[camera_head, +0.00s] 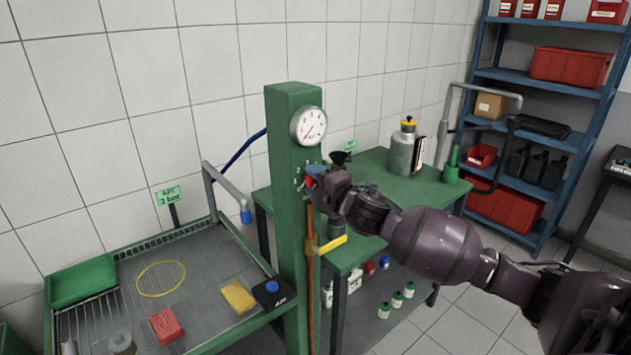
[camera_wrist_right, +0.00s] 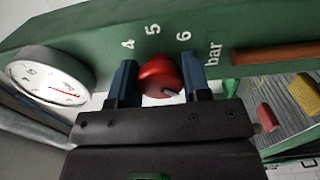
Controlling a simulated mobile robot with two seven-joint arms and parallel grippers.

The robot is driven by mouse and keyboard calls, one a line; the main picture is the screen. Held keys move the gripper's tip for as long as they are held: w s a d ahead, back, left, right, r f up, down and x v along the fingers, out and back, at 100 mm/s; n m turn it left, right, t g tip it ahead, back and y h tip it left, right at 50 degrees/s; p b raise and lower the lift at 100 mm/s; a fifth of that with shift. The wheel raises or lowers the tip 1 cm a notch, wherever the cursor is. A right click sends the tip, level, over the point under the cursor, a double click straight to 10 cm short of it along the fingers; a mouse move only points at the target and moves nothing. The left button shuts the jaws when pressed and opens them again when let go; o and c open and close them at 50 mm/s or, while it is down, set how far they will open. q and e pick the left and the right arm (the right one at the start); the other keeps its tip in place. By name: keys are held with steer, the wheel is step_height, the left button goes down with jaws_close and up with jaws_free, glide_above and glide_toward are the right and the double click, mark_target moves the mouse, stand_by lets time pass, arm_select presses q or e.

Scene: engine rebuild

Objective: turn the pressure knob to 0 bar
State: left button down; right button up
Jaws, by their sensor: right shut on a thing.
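The red pressure knob (camera_wrist_right: 160,72) sits on the green post (camera_head: 291,110). In the right wrist view the numerals 4, 5, 6 and the word bar show beside it, and a pale mark shows on its lower right. My right gripper (camera_head: 313,181) is at the post, with its blue fingers either side of the knob, shut on it. The other scale numerals are hidden behind the gripper in the wrist view. A round white gauge (camera_head: 308,126) with a red needle is above the knob; it also shows in the wrist view (camera_wrist_right: 48,80). My left gripper is out of view.
A green sign (camera_head: 168,196) about air and 3 bar stands behind the wash tray at left. A yellow lever (camera_head: 332,243) sticks out below my gripper. A green bench (camera_head: 378,172) with a metal canister (camera_head: 405,150) stands right of the post.

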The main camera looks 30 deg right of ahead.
steer(key=o, duration=0.9)
steer(key=shift+s, duration=0.1)
steer(key=s, duration=0.3)
steer(key=s+b, duration=0.1)
steer(key=s, duration=0.6)
steer(key=shift+s+d+b, duration=0.3)
steer(key=shift+d+b, duration=0.1)
steer(key=s+a+f+m+g, duration=0.25)
steer(key=f+m, duration=0.35)
steer(key=f, duration=0.4)
steer(key=s+a+f+m+g, duration=0.1)
steer(key=s+f+m, duration=0.3)
steer(key=f, duration=0.6)
steer(key=s+a+f+m+g, duration=0.1)
steer(key=s+a+f+m, duration=0.1)
steer(key=s+f, duration=0.2)
steer(key=s+a+f+m+g+h, duration=0.1)
steer(key=s+a+f+m, duration=0.2)
steer(key=f, duration=0.3)
steer(key=s+a+f+m+g+b, duration=0.1)
steer(key=s+a+f+m, duration=0.1)
steer(key=s+f, duration=0.3)
steer(key=shift+s+a+f+m, duration=0.15)
steer(key=shift+s+a+m, duration=0.25)
steer(key=shift+m, duration=0.2)
